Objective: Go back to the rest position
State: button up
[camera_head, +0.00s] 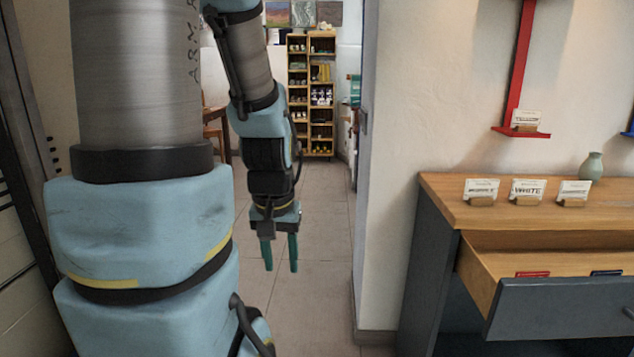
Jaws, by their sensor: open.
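My gripper (279,253) hangs at the end of my arm, left of the picture's middle. Its two green fingers point down and stand apart, with nothing between them. It is in free air above the tiled floor (318,265), left of the wall's edge and away from the cabinet. My large blue and grey arm links fill the left side and hide what is behind them.
A wooden-topped cabinet (435,185) stands at the right with its drawer (560,310) pulled out. Card holders (527,190) and a vase (591,166) stand on top. A red wall bracket (518,70) hangs above. A shelf (311,100) stands at the back, past clear floor.

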notch_tip(320, 180, up, 16)
jog(key=p, duration=1.6)
jog(key=shift+s+p, duration=0.2)
jog(key=shift+p, duration=0.2)
jog(key=shift+o, duration=0.4)
jog(key=shift+f, duration=0.15)
